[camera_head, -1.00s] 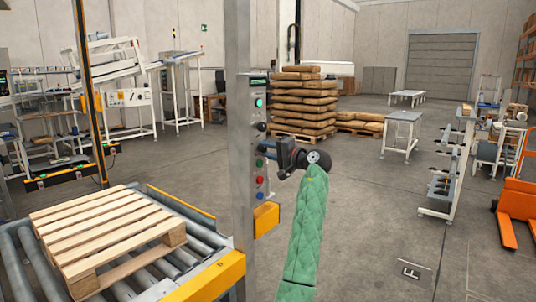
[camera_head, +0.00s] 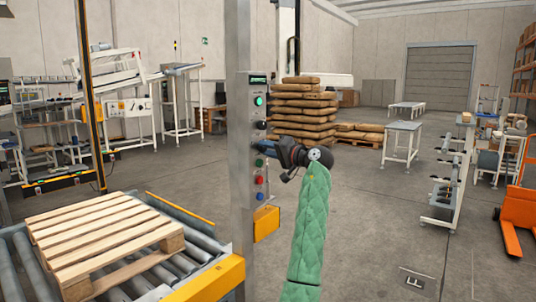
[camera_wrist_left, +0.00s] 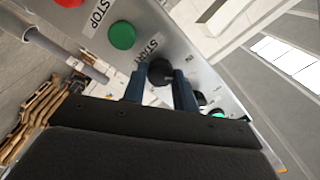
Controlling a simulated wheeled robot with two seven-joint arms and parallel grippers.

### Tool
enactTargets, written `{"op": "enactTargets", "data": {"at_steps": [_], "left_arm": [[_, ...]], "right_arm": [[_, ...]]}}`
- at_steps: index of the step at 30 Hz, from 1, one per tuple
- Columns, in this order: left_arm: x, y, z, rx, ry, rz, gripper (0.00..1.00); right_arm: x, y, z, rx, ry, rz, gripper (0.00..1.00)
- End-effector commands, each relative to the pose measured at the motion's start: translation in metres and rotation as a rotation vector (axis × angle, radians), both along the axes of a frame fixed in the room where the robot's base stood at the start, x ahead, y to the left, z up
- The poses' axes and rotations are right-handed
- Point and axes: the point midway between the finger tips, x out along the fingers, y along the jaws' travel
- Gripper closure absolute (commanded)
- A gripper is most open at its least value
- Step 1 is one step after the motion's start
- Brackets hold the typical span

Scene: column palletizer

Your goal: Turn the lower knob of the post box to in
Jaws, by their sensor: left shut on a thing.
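The post box is the panel on the steel post (camera_head: 259,105) in the middle of the head view. It has a small display, a lit green button (camera_head: 259,101) and a black upper knob (camera_head: 261,125). My left gripper (camera_head: 264,146) is at the post just below the upper knob. In the left wrist view, its two blue fingers (camera_wrist_left: 160,88) are shut on the black lower knob (camera_wrist_left: 160,72), one on each side. In the head view the gripper hides this knob. The knob's pointer and label cannot be read. My right gripper is not in view.
Below the lower knob are a green button (camera_wrist_left: 122,35) marked START, a red button (camera_head: 259,180) and a blue button (camera_head: 259,196). A roller conveyor with a wooden pallet (camera_head: 95,235) stands left of the post. Stacked sacks (camera_head: 303,110) stand behind.

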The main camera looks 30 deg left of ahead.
Motion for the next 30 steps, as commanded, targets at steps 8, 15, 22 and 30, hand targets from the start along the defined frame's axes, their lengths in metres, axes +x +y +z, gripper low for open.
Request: {"op": "enactTargets", "data": {"at_steps": [8,15,22,30], "left_arm": [[0.0,0.0,-0.003,-0.004,-0.008,0.001,0.94],[0.0,0.0,-0.003,-0.004,-0.007,0.001,0.6],[0.0,0.0,-0.001,-0.002,-0.008,0.0,0.5],[0.0,-0.013,-0.003,-0.002,-0.009,-0.001,0.5]], "right_arm": [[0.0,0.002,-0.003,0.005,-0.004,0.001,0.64],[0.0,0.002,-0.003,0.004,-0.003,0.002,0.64],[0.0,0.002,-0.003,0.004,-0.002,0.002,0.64],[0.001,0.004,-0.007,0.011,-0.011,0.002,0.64]]}}
